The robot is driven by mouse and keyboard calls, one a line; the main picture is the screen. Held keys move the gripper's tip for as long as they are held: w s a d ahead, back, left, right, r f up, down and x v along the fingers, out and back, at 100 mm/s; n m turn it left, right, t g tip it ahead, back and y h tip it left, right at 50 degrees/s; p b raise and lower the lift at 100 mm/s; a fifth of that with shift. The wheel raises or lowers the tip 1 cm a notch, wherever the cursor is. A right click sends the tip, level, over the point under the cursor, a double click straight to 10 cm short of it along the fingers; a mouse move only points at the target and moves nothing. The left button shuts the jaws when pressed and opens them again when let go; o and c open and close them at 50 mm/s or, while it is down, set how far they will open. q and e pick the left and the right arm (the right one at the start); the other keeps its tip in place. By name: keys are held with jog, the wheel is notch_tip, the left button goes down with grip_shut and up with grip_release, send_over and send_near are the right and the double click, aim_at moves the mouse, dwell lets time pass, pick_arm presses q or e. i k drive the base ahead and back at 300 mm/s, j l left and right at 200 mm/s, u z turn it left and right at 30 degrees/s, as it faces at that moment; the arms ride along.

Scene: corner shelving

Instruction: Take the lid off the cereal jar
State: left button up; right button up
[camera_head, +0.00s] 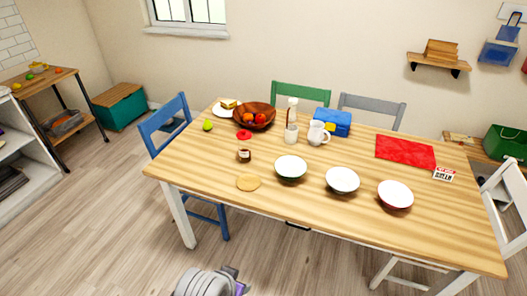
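I cannot pick out a cereal jar or its lid for certain in the head view. A small brown jar-like pot (244,155) stands on the near left part of the wooden table (190,157), too small to tell what it is. A pale cylindrical container (291,135) stands upright near the table's middle, beside a white jug (318,133). Neither of my grippers can be made out. A grey rounded part, apparently mine, shows at the bottom edge.
Several white bowls (342,181) line the table's near side. A wooden fruit bowl (254,115), blue box (331,122) and red mat (405,151) lie farther back. Chairs, including a blue one (165,125), surround the table. White shelving (32,182) stands left; floor between is clear.

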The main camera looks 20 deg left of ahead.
aim_at(244, 135)
jog(key=i+j, duration=0.2)
jog(key=i, duration=0.3)
jog(key=i+j+u, duration=0.1)
jog(key=i+j, duration=0.15)
jog(key=i, duration=0.3)
jog(key=i+j, duration=0.15)
jog(key=i, duration=0.35)
